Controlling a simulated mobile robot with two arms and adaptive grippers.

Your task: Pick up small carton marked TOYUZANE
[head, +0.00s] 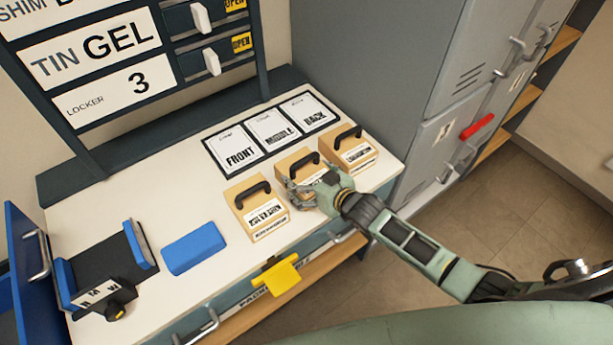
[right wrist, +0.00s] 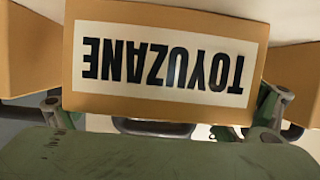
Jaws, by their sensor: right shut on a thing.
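The small carton marked TOYUZANE (right wrist: 165,62) fills the middle of the right wrist view, its label upside down there. In the head view it is the middle one of three tan cartons (head: 287,163), each with a dark handle on top. It appears to stand on the white worktop. My right gripper (head: 308,187) comes from the right and is shut on this carton, with fingers showing at both its sides in the right wrist view. The gripper hides much of the carton's front in the head view. My left gripper is out of view.
One carton (head: 257,212) stands close on the left and another (head: 352,156) close on the right. Behind are cards marked FRONT (head: 236,149), MIDDLE (head: 275,134) and BACK (head: 311,116). A blue block (head: 193,248) and a black holder with blue ends (head: 105,268) are left. Grey lockers (head: 440,135) stand right.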

